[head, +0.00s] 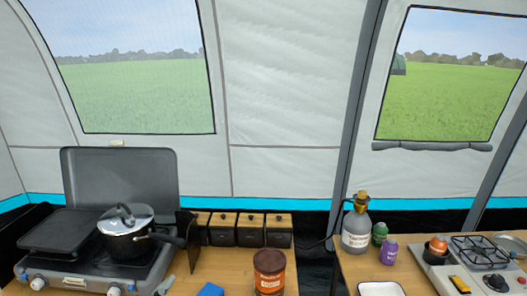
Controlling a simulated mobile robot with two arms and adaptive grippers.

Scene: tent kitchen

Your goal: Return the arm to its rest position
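Neither of my arms nor grippers shows in the head view, so I cannot see their pose or whether they are open or shut. No earlier or wrist view is given. The view looks over two wooden tables against the tent wall.
The left table (228,266) holds a camping stove (75,278) with a lidded pot (124,245), dark wood-lidded boxes (250,237) and a brown jar (269,272). The right table holds a grey bottle (356,232), a purple bottle (389,254), a white tray (381,289) and a burner (480,268). A gap separates the tables.

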